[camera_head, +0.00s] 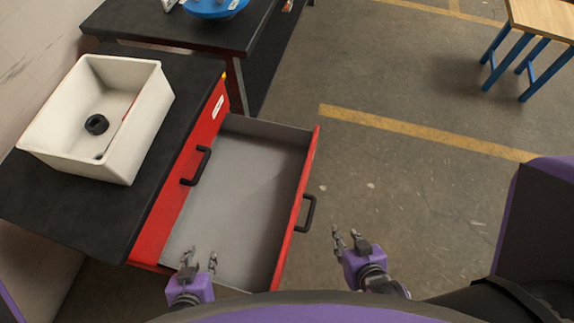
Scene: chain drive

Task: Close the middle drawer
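A red drawer with a grey, empty inside (242,180) stands pulled out of a cabinet with a black top. Its black handle (306,213) is on the outer front, on the right side. A second black handle (196,166) is on the red cabinet front above the drawer. My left gripper (198,260) is open and empty, over the near end of the drawer. My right gripper (345,238) is open and empty, beyond the drawer front, to the right of and below its handle, apart from it. Lower drawers are hidden.
A white bin (66,158) holding small black parts sits on the black cabinet top (150,178). Another dark table (190,38) with a blue object (214,8) stands behind. A wooden table (545,18) with blue legs is far right. The floor (400,185) right of the drawer is clear.

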